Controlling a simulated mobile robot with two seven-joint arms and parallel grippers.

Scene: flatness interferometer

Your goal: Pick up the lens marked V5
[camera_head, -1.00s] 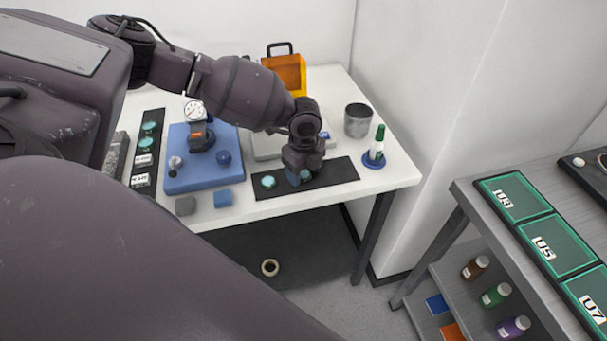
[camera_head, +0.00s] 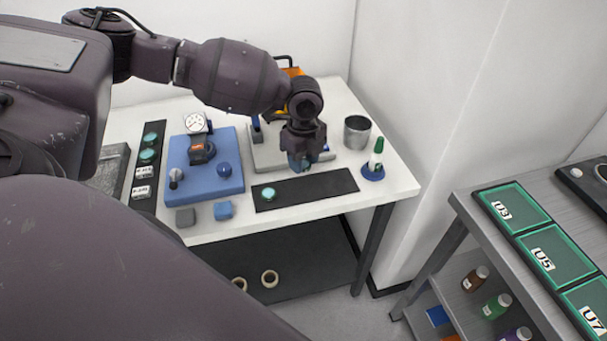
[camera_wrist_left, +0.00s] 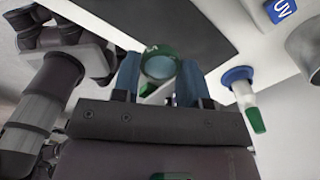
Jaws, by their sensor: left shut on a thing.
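My left gripper (camera_head: 301,164) is shut on a round lens with a green rim, which shows between the fingers in the wrist view (camera_wrist_left: 159,64). Part of a marking shows on its rim, but I cannot read it surely. In the head view the gripper hides most of this lens, and it is held above the black strip (camera_head: 325,186) at the table's front. Another greenish lens (camera_head: 268,194) lies on the left part of that strip. My right gripper is not in view.
A blue base (camera_head: 207,183) with a dial gauge (camera_head: 196,123) stands left. Beyond the strip is a grey plate (camera_head: 265,154).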

